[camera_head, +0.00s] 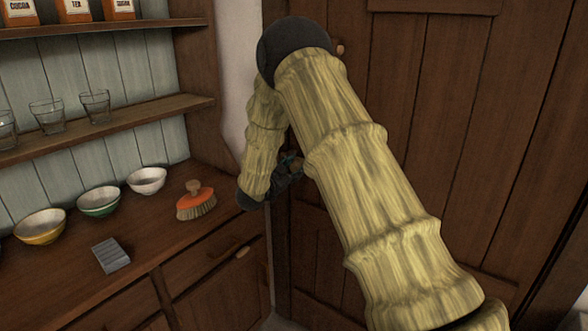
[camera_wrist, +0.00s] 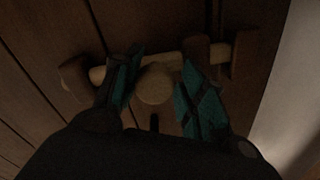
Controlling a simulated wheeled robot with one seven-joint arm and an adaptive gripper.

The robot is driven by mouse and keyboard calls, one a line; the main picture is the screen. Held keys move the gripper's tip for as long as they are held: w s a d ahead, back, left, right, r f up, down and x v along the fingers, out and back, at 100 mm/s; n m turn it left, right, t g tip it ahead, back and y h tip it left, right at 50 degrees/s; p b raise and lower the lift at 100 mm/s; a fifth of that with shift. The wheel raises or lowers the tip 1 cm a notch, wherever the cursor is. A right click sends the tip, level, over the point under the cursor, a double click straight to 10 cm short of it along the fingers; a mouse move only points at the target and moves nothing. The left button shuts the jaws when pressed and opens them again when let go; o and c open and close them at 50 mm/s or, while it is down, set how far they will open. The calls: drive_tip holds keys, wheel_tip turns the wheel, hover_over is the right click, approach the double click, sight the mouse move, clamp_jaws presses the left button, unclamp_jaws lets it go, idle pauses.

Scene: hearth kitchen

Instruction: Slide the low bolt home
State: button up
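The low bolt shows in the wrist view as a pale wooden bar (camera_wrist: 165,60) lying across dark door boards. A round pale knob (camera_wrist: 154,86) stands out from its middle. The bar runs through dark wooden brackets, one at the left (camera_wrist: 76,78) and two towards the right (camera_wrist: 243,56). My gripper (camera_wrist: 158,70) is open, with one teal-padded finger on each side of the knob. I cannot tell whether either pad touches it. In the head view my gripper (camera_head: 290,165) is small and dark against the door, and my arm hides the bolt.
The dark plank door (camera_head: 480,140) fills the right side. A pale wall strip (camera_head: 236,65) separates it from the shelves. On the left, the counter (camera_head: 150,225) holds bowls (camera_head: 147,180), an orange brush (camera_head: 196,204) and a grey block (camera_head: 110,256). Glasses (camera_head: 96,105) stand on the shelf above.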

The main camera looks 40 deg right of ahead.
drive_tip(key=shift+o, duration=0.4)
drive_tip(key=shift+f, duration=0.1)
drive_tip(key=shift+s, duration=0.1)
drive_tip(key=v, duration=1.2)
drive_tip(key=s+a+f+n+t+y, duration=0.1)
drive_tip(key=s+a+f+n+y, duration=0.35)
drive_tip(key=f, duration=0.65)
drive_tip(key=s+a+f+n+y+p, duration=0.1)
drive_tip(key=s+a+f+n+y, duration=0.25)
drive_tip(key=s+f, duration=0.45)
drive_tip(key=s+a+f+n+t+y, duration=0.1)
drive_tip(key=s+a+f+n+y, duration=0.3)
drive_tip(key=f, duration=0.9)
drive_tip(key=s+a+f+n+g+y, duration=0.1)
drive_tip(key=s+a+f+n+g, duration=0.1)
drive_tip(key=s, duration=0.8)
drive_tip(key=s+a+f+n+g+y+p, duration=0.1)
drive_tip(key=s+a+f+n+g+y, duration=0.1)
drive_tip(key=s, duration=0.9)
drive_tip(key=s+a+f+n+g+y, duration=0.2)
drive_tip(key=s+a+f+g, duration=0.2)
drive_tip(key=s, duration=0.7)
drive_tip(key=shift+s+a+f+n, duration=0.15)
drive_tip(key=shift+a+f+n, duration=0.4)
drive_tip(key=shift+a, duration=0.7)
